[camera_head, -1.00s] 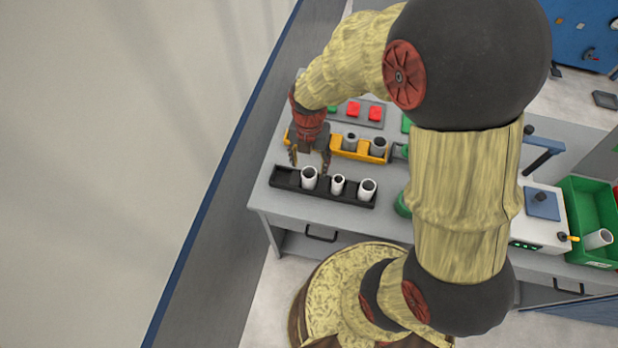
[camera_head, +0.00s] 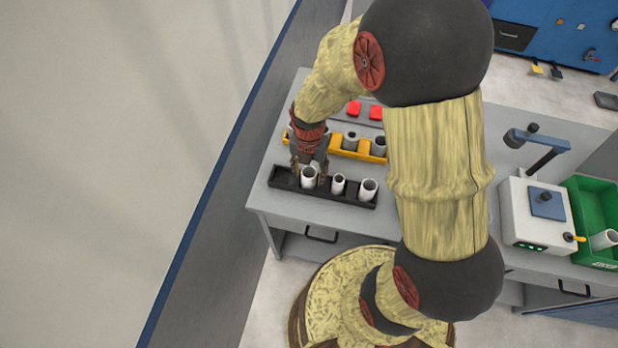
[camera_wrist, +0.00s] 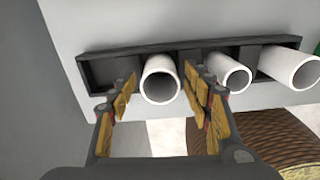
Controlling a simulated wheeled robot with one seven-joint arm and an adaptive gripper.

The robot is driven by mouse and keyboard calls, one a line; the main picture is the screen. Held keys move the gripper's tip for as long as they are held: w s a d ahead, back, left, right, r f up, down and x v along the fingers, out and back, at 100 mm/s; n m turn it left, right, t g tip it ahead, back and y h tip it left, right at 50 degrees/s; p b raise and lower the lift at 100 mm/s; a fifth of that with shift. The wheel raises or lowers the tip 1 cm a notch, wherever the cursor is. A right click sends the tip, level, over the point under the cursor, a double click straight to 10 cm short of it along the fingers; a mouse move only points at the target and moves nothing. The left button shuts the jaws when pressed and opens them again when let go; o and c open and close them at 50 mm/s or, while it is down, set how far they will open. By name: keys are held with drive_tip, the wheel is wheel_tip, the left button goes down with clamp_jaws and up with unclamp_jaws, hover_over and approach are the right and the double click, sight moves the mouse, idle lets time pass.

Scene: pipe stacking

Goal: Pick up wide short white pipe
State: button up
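A black tray (camera_head: 283,178) holds three upright white pipes. A wide white pipe (camera_head: 309,179) stands at the left, a narrower one (camera_head: 338,186) in the middle, and another wide one (camera_head: 368,190) at the right. My gripper (camera_head: 310,170) is down over the left pipe. In the wrist view, the open fingers (camera_wrist: 160,78) stand on either side of this wide pipe (camera_wrist: 161,86), with a gap visible at each side. The narrower pipe (camera_wrist: 233,78) is just right of the right finger. Pipe heights are hard to compare from here.
A yellow tray (camera_head: 349,153) with grey pipes lies right behind the black tray. Red pieces (camera_head: 376,113) are farther back. A white machine (camera_head: 531,222) and a green bin (camera_head: 592,195) with a white pipe (camera_head: 604,239) stand at the right.

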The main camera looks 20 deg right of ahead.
drive_tip(key=c, duration=1)
